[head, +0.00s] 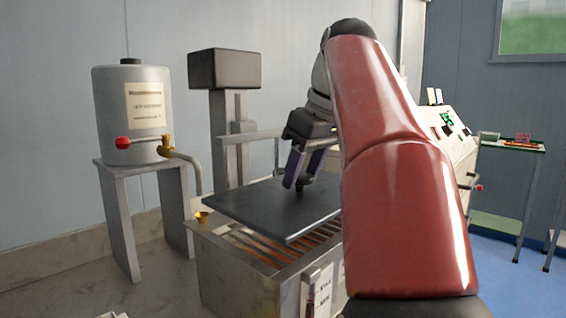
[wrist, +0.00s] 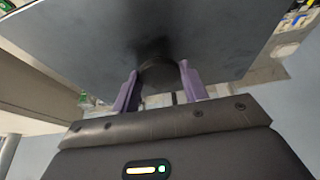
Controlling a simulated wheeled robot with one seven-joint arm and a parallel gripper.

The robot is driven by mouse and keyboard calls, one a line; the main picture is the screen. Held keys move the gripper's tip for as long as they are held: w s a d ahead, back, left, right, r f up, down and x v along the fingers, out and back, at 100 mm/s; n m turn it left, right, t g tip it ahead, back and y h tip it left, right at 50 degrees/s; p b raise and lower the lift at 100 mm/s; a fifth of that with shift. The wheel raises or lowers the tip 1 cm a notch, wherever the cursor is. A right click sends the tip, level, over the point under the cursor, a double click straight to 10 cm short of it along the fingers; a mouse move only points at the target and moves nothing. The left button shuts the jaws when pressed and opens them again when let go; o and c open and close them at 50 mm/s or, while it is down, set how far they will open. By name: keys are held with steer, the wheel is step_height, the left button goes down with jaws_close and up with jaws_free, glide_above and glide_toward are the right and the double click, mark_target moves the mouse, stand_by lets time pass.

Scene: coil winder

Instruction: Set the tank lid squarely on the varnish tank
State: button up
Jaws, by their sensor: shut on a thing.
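The tank lid (head: 268,210) is a flat dark square plate. In the head view it hangs above the varnish tank (head: 240,283), turned relative to the tank's rim, with a gap showing at the front. The open tank top shows orange-brown slats below the lid. My gripper (head: 303,186) is shut on the lid's round dark knob. In the wrist view the two purple fingers (wrist: 160,88) stand on either side of the knob (wrist: 157,75), and the lid's plate (wrist: 90,38) fills the upper picture. My arm hides the tank's right side.
A grey drum (head: 110,92) with a red-handled tap stands on a stand at left. A dark-headed column (head: 224,70) rises behind the tank. A control console (head: 452,135) and a green-topped cart (head: 510,146) are at right. A small brass funnel (head: 202,217) sits near the tank's left corner.

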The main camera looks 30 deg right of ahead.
steer(key=shift+a, duration=0.25)
steer(key=shift+f, duration=0.5)
steer(key=shift+f+b, duration=0.9)
steer(key=shift+f, duration=0.15)
steer(key=shift+f+b, duration=0.3)
steer(key=shift+f, duration=0.6)
stand_by(0.6)
steer(key=o, duration=1.4)
steer(key=p+v, duration=0.2)
steer(key=v, duration=0.6)
steer(key=shift+f, duration=0.1)
